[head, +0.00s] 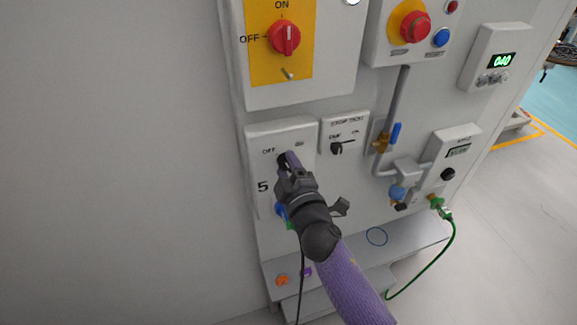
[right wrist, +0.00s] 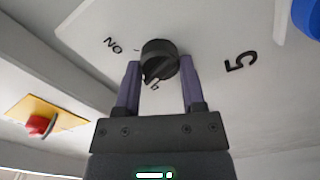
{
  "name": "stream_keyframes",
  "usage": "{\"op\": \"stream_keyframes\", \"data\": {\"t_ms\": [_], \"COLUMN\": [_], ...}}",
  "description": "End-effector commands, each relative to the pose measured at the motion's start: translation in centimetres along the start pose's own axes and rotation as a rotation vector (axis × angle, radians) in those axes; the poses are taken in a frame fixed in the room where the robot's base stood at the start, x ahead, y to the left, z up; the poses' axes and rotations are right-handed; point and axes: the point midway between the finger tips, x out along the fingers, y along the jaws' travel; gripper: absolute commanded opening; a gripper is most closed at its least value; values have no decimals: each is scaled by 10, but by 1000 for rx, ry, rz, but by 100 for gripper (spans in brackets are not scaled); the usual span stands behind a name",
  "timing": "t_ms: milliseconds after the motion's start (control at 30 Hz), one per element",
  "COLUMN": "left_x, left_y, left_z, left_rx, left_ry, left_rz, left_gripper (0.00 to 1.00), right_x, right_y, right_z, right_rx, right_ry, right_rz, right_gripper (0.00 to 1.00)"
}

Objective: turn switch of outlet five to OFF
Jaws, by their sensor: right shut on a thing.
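The outlet five panel (head: 264,137) is a white box with a black "5" and the labels OFF on the left and ON on the right. Its switch is a round black knob (right wrist: 159,57), seen close up in the right wrist view. My right gripper (head: 287,157) reaches up to the knob and hides most of it in the head view. In the right wrist view, its two purple fingers (right wrist: 159,80) stand on either side of the knob, shut on it. I cannot tell where the knob points. My left gripper is not in view.
A red rotary switch (head: 284,37) on a yellow plate is above. A small panel with a black knob (head: 337,148) is close on the right. Pipes with a blue-handled valve (head: 396,134) stand farther right. A shelf (head: 349,250) is below; bare wall lies left.

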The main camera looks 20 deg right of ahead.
Motion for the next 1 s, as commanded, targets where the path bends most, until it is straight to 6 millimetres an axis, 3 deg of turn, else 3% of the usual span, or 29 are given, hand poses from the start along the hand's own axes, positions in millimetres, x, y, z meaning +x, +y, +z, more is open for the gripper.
{"op": "stream_keyframes", "data": {"t_ms": [500,1000], "left_x": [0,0], "left_y": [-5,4], "left_z": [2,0], "left_rx": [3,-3], "left_ry": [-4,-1], "left_rz": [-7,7], "left_gripper": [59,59], "right_x": [0,0], "right_y": [-1,-2], "right_z": [0,0], "right_rx": [-342,-423], "right_ry": [1,1], "right_rz": [0,-1], "right_gripper": [0,0]}}
